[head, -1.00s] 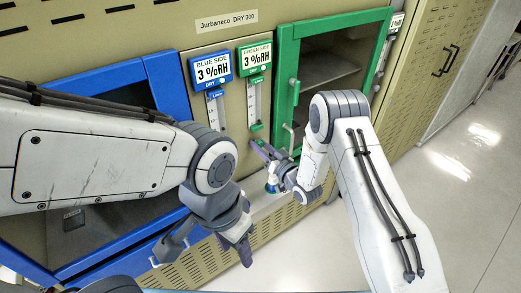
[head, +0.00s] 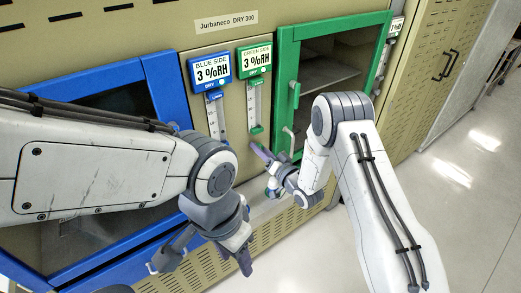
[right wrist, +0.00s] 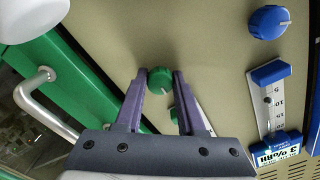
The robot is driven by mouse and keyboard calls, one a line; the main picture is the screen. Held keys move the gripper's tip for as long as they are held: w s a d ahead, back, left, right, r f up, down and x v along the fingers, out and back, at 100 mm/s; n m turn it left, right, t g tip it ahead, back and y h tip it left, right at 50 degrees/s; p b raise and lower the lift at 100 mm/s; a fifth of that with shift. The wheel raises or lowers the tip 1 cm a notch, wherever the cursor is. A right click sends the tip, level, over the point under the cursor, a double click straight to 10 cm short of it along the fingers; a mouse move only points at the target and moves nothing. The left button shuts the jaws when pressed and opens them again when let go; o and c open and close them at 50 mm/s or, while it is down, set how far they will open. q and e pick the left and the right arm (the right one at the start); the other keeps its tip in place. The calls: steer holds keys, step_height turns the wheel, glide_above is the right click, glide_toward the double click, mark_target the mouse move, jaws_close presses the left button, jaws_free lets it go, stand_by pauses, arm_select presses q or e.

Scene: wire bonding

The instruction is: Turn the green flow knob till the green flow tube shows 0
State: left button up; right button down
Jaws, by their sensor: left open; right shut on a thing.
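The green flow knob (right wrist: 160,81) is in the right wrist view, between the two purple fingers of my right gripper (right wrist: 159,74). The fingers are shut on it. In the head view my right gripper (head: 257,150) is against the panel just below the green flow tube (head: 255,105), and its fingers hide most of the knob. The tube is an upright scale with green ends under the green-side display (head: 254,60); its float reading is too small to tell. My left gripper (head: 205,262) is open and empty, low in front of the cabinet.
The blue flow tube (head: 216,118) stands left of the green one; its blue knob (right wrist: 268,21) shows in the right wrist view. The green door frame (head: 289,75) with its handle is close to my right gripper. The blue door frame (head: 165,85) is behind my left arm.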

steer(key=c, duration=0.5)
jaws_free()
steer(key=b+v, duration=0.2)
steer(key=v, duration=0.8)
steer(key=shift+s+d+b, duration=0.15)
steer(key=shift+b, duration=0.15)
